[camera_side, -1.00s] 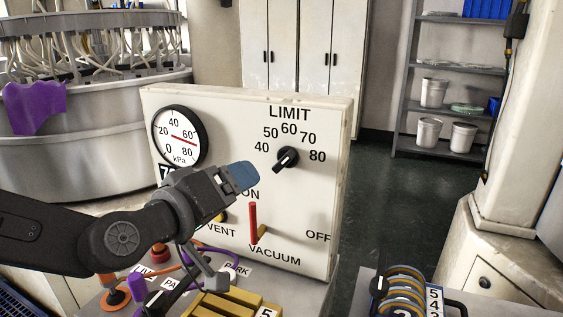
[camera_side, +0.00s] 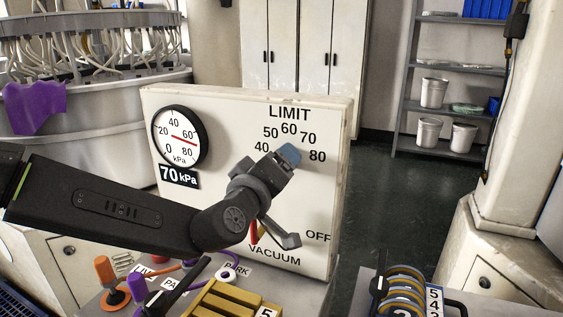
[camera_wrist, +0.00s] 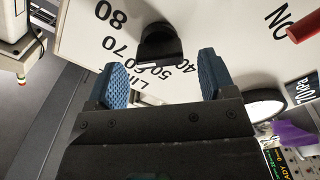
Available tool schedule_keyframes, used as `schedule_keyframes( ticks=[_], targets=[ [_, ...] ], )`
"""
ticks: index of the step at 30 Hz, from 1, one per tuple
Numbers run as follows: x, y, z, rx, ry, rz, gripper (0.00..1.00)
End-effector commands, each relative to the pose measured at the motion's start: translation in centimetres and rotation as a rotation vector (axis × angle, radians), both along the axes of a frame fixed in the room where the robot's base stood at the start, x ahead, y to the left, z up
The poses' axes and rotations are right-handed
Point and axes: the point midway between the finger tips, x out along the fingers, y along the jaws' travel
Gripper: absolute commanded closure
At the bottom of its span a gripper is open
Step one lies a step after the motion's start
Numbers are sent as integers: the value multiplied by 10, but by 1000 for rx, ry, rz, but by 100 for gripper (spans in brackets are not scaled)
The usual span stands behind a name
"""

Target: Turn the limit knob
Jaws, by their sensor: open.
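The black limit knob (camera_wrist: 160,45) sits on the cream panel (camera_side: 225,115) under the LIMIT scale, which reads 40 to 80. In the wrist view it lies just ahead of my gripper (camera_wrist: 161,68), roughly centred between the two blue pads, with a gap on both sides. My gripper is open and empty. In the side view my gripper (camera_side: 287,156) is in front of the knob and hides it. I cannot tell which number the knob points to. The round gauge (camera_side: 180,137) has its red needle between 60 and 80, above a 70 kPa plate (camera_side: 178,176).
The red vacuum lever (camera_wrist: 306,27) stands out from the panel below the knob, partly behind my wrist in the side view. Below are yellow blocks (camera_side: 225,304), an orange plug (camera_side: 106,270) and purple cables. A ringed counter (camera_side: 405,285) is at the lower right.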

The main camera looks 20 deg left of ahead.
Motion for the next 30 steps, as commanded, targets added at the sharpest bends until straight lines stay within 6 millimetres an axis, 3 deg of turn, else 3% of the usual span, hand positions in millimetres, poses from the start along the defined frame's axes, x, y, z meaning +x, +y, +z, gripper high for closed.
schedule_keyframes(
  ticks=[6,17,30],
  targets=[
    [24,1,0,0,0,1,23],
    [29,0,0,1,0,0,23],
    [29,0,0,0,0,0,65]
  ],
)
